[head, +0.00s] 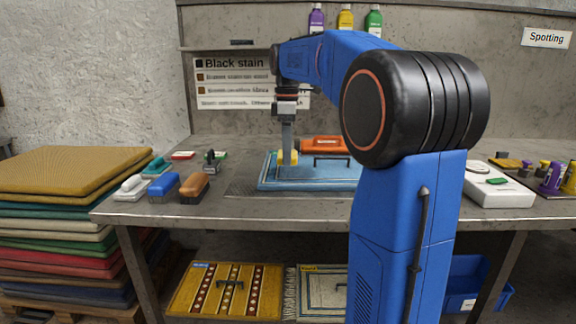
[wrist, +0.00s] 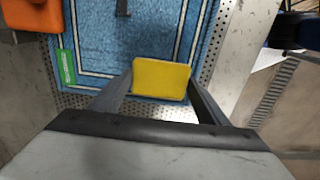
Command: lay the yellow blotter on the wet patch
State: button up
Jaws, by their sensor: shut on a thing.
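My gripper (head: 287,149) is shut on the yellow blotter (wrist: 162,79), which sits between the two fingers in the wrist view. In the head view the blotter (head: 291,156) shows as a small yellow block at the fingertips, over the left part of the blue rug (head: 310,181). I cannot tell whether it touches the rug. The blue rug (wrist: 140,40) with its pale border lines also shows behind the blotter in the wrist view.
Several brushes, one blue (head: 164,187) and one brown (head: 194,187), lie on the bench to the left. A white device (head: 497,188) stands at the right. Rug stacks (head: 70,170) are beside the bench.

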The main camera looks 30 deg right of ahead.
aim_at(287, 175)
jog(key=shift+f, duration=2.3)
jog(key=shift+f, duration=0.15)
jog(key=o, duration=1)
jog(key=shift+o, duration=0.2)
notch_tip(287, 175, up, 12)
jog(key=shift+r, duration=0.2)
